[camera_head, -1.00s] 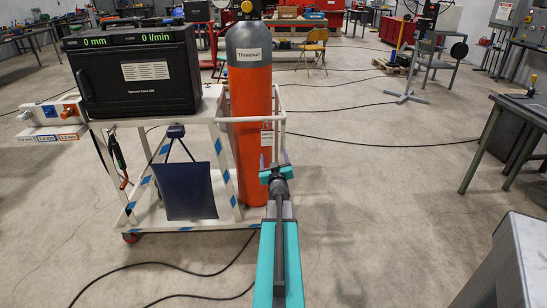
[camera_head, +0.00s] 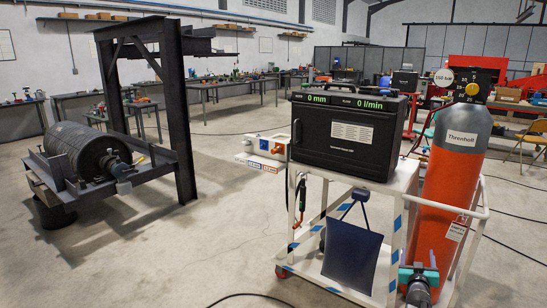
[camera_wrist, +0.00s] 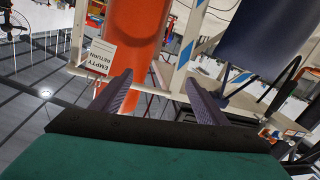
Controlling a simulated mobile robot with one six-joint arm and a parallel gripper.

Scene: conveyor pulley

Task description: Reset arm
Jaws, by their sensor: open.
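My gripper (camera_wrist: 157,92) is open and empty in the wrist view, its two purple-grey fingers spread apart. Beyond the fingers stand the orange gas cylinder (camera_wrist: 133,28) with an "EMPTY RETURN" tag (camera_wrist: 100,55) and the white cart frame. In the head view part of my teal gripper (camera_head: 418,274) shows at the bottom right, in front of the cylinder (camera_head: 450,185); its fingertips are hard to make out there. No contact with the cylinder or cart can be made out.
A dark pulley drum (camera_head: 90,150) sits on a steel frame (camera_head: 182,110) at the left. Open concrete floor (camera_head: 215,235) lies between them. Cables cross the floor.

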